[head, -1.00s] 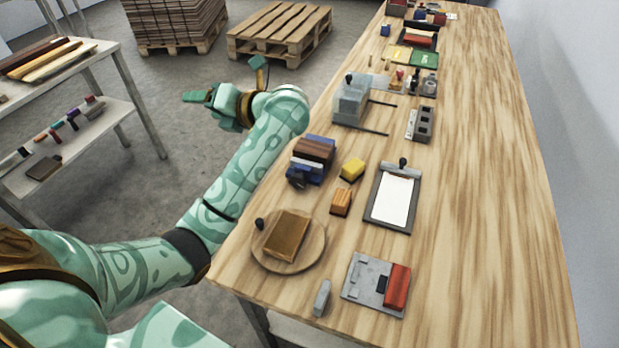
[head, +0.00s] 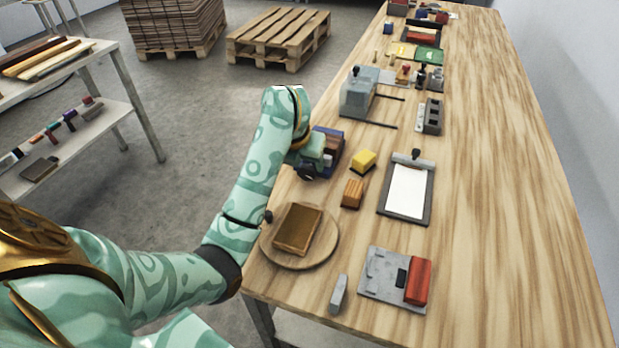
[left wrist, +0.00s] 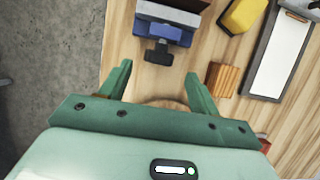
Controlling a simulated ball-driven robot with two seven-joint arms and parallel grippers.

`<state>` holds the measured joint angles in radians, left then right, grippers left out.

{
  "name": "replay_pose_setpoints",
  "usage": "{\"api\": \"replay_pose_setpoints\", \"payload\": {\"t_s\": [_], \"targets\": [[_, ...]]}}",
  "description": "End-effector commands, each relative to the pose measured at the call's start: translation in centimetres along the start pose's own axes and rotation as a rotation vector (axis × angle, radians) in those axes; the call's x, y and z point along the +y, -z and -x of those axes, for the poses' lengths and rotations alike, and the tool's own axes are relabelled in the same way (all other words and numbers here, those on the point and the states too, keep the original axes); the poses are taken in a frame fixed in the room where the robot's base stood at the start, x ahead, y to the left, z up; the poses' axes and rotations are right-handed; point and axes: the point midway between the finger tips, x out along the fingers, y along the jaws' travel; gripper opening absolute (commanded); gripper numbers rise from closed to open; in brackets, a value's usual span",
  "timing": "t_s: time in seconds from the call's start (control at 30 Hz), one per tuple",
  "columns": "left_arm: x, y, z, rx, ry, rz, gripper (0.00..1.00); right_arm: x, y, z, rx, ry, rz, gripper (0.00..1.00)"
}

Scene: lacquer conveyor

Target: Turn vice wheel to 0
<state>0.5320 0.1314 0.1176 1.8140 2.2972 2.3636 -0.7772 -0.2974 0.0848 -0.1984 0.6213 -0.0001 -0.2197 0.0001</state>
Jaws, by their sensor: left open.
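The blue vice (head: 335,150), with a brown block in its jaws, stands on the table's left edge, partly hidden by my left arm in the head view. Its black wheel (head: 306,173) shows at its near end. In the left wrist view the vice (left wrist: 172,34) is at the top, with the black wheel (left wrist: 157,52) facing my gripper. My left gripper (left wrist: 157,73) is open and empty, its two fingers apart with the wheel just beyond and between the tips. In the head view the left gripper is mostly hidden by its arm. My right gripper is out of view.
Close by are a yellow block (head: 363,160), an orange wooden block (head: 352,193) and a clipboard (head: 408,190). A round board (head: 327,247) with a brown slab lies nearer. A grey clear-sided device (head: 358,95) stands farther back. The table's right side is clear.

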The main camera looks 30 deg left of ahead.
Motion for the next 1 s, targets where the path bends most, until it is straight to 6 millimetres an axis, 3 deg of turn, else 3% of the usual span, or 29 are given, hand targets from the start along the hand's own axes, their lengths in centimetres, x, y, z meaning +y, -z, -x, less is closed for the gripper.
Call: {"api": "replay_pose_setpoints", "payload": {"t_s": [0.03,0.23,0.67,0.83,1.0], "targets": [[0.0,0.3,-1.9,0.005,0.000,0.000,0.62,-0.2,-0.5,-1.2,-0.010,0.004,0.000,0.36],[0.0,0.1,-5.0,0.002,0.000,-0.001,0.62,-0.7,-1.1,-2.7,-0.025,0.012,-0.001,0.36],[0.0,-0.1,-5.9,-0.002,0.000,0.000,0.62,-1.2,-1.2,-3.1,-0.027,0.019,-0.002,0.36],[0.0,-0.1,-5.9,-0.002,0.000,0.000,0.20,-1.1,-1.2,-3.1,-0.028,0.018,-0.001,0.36],[0.0,-0.1,-5.9,-0.001,0.011,0.005,0.18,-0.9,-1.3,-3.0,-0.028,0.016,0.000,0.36]]}}
